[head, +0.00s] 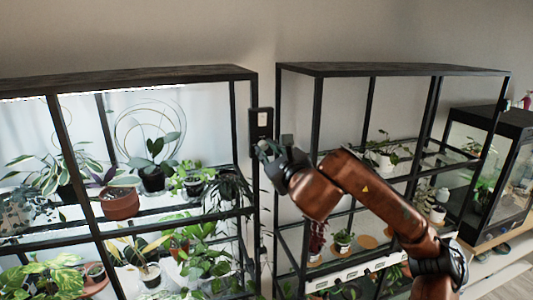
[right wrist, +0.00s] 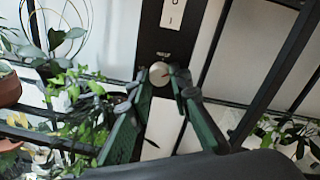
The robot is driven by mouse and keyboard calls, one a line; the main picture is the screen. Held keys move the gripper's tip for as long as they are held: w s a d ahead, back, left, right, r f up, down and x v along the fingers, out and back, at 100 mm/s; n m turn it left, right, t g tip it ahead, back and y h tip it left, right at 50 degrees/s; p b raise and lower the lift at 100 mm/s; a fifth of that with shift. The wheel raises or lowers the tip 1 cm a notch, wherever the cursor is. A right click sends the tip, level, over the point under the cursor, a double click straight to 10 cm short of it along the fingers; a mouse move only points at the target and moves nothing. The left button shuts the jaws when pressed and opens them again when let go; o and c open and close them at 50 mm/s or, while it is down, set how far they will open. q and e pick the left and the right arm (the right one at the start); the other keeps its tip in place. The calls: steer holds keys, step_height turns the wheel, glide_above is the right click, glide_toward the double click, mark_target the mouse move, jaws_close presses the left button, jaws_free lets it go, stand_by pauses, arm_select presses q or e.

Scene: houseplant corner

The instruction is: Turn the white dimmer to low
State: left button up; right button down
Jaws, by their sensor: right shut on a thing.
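The white dimmer (right wrist: 157,71) is a round knob on the lower part of a black wall panel (right wrist: 168,38). A small red mark shows near its right side. My right gripper (right wrist: 167,78) has its two green-padded fingers at the knob, shut on it. In the head view, the panel (head: 261,118) is on the wall between two shelving units, and my right gripper (head: 266,151) reaches its lower part from the right, hiding the knob. My left gripper is not in view.
A white switch plate (right wrist: 172,14) is above the knob on the panel. A lit black plant shelf (head: 249,172) stands close on the left, and another black shelf (head: 318,115) stands on the right, behind my right arm. A glass cabinet (head: 488,150) is at far right.

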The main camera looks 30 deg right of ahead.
steer(key=n, duration=0.2)
steer(key=shift+r+n, duration=0.1)
steer(key=shift+n, duration=0.3)
steer(key=n, duration=0.3)
steer(key=shift+h, duration=0.3)
steer(key=n+p, duration=0.1)
steer(key=n, duration=0.2)
steer(key=shift+n, duration=0.4)
steer(key=n, duration=0.4)
steer(key=shift+p, duration=0.4)
steer(key=n, duration=0.3)
steer(key=shift+a+n+h+p, duration=0.1)
steer(key=shift+n+h+p, duration=0.2)
steer(key=shift+n+p, duration=0.1)
steer(key=n, duration=0.3)
steer(key=shift+n+p, duration=0.3)
steer(key=shift+p, duration=0.05)
steer(key=n+p, duration=0.1)
steer(key=n, duration=0.3)
steer(key=shift+a+f+n, duration=0.1)
steer(key=shift+f+n, duration=0.15)
steer(key=shift+n, duration=0.95)
